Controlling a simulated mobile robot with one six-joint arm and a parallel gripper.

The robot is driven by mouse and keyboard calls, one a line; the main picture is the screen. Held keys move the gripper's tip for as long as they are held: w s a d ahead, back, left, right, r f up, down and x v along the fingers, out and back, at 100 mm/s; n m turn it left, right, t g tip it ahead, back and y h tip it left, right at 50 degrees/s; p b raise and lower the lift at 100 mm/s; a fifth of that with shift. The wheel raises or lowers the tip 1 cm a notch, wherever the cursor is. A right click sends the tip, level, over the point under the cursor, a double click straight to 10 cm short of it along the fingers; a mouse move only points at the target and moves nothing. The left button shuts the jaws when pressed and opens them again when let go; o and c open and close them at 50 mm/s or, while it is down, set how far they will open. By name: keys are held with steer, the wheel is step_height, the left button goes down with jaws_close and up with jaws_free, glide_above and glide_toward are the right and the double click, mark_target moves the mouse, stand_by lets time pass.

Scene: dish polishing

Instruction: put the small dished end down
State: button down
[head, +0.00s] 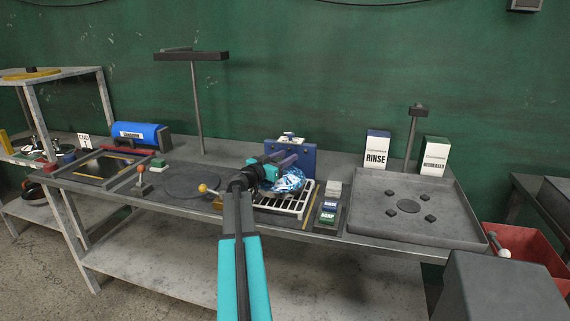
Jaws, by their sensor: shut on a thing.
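My gripper (277,171), at the end of my teal and dark arm, reaches over the middle of the bench. It is shut on a shiny, crinkled-looking blue and silver piece (291,182), which I take to be the small dished end. The arm and gripper hide part of it. It is over the back part of a white slatted rack (292,206); I cannot tell whether it touches the slats. A blue block-like fixture (302,155) stands just behind it.
A grey tray (455,226) with dark pads lies right of the rack. Small labelled blocks (329,211) sit between them. RINSE (376,149) and another carton (434,156) stand behind. A round dark plate (192,186), levers and a blue cylinder (141,133) are left.

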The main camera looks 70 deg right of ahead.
mark_target(264, 183)
steer(key=shift+f+p, duration=0.3)
steer(key=shift+f, duration=0.85)
steer(key=shift+f+b, duration=0.15)
steer(key=shift+b, duration=0.15)
steer(key=c, duration=1.1)
jaws_free()
steer(key=b+v, duration=0.2)
steer(key=v, duration=0.8)
steer(key=shift+a+b, duration=0.25)
steer(key=shift+b, duration=0.05)
steer(key=shift+v, duration=0.8)
steer(key=shift+w, duration=0.1)
